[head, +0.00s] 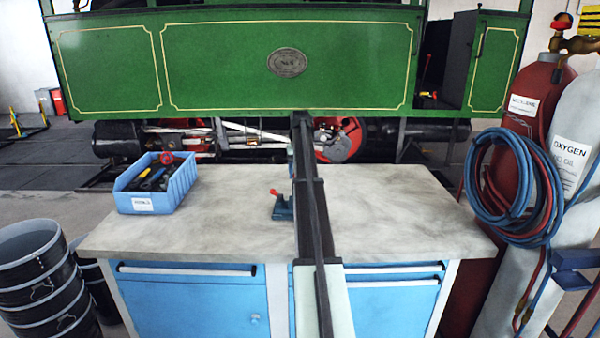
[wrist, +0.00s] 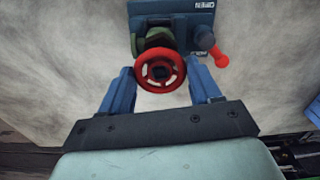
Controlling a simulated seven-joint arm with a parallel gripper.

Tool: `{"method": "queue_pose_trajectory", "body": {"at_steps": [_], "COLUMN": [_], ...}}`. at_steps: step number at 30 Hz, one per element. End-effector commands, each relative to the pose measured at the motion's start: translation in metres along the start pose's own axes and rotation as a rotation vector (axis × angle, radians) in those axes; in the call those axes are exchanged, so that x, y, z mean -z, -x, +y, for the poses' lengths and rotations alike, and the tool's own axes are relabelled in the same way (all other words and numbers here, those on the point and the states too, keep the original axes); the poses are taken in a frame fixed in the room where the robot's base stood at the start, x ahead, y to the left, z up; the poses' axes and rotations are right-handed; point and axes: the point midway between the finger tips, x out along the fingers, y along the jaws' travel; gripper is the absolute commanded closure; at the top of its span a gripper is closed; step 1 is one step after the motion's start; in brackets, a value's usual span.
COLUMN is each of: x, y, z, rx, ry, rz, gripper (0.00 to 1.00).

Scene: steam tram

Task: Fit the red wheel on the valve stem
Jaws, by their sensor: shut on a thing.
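The red wheel (wrist: 160,54) is in the middle of the wrist view, with its dark hub opening facing the camera. My gripper (wrist: 160,76) has its blue fingers on both sides of the wheel, shut on its rim. Just beyond the wheel is the valve, with a green body (wrist: 156,39) and a blue base plate (wrist: 188,24) bearing light lettering. The wheel covers part of the valve and the stem is hidden, so I cannot tell whether the wheel touches it. In the head view the blue base (head: 283,209) shows beside my arm, which hides the wheel and gripper.
A red-knobbed lever (wrist: 218,56) stands at the right of the valve, close to the wheel. A blue bin of tools (head: 157,184) sits at the left of the grey worktop (head: 400,215). The worktop right of my arm is clear. Gas cylinders (head: 521,130) with hoses stand at the right.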

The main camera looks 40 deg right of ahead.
Motion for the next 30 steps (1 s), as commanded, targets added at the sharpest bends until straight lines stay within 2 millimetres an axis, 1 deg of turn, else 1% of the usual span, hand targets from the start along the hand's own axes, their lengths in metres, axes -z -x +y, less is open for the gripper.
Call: {"method": "queue_pose_trajectory", "body": {"at_steps": [3, 4, 12, 17, 20, 30], "x": [0.0000, 0.0000, 0.0000, -0.0001, -0.0001, 0.0001], "y": [0.0002, 0.0002, 0.0002, 0.0001, 0.0000, 0.0023], "z": [0.0000, 0.0000, 0.0000, 0.0000, 0.0000, 0.0000], "rx": [0.000, 0.000, 0.000, 0.000, 0.000, 0.000], "ry": [0.000, 0.000, 0.000, 0.000, 0.000, 0.000], "rz": [0.000, 0.000, 0.000, 0.000, 0.000, 0.000], "gripper": [0.66, 0.34, 0.08, 0.07, 0.00, 0.00]}}
